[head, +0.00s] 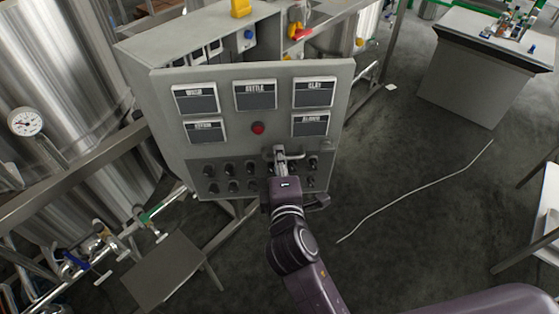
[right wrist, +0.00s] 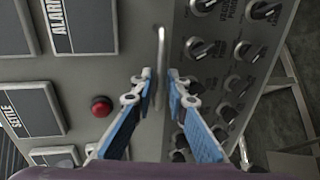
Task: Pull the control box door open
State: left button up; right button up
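The control box door (head: 230,142) is a grey panel with several dark labelled displays, a red button and rows of black knobs. It stands away from the box body behind it, and fittings show through the gap at the top. A metal bar handle (head: 287,154) is on its lower right part. My right gripper (head: 282,168) is at this handle. In the right wrist view, the two blue-padded fingers of my right gripper (right wrist: 160,78) close in on either side of the handle (right wrist: 160,45). My left gripper is not in view.
Steel tanks (head: 70,90) and pipes with valves (head: 150,215) stand at the left. A small grey table (head: 170,270) is below the door at the left. A cable (head: 415,190) lies on the open floor at the right. A bench (head: 480,75) stands at the back right.

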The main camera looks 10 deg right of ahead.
jog(key=v, duration=1.2)
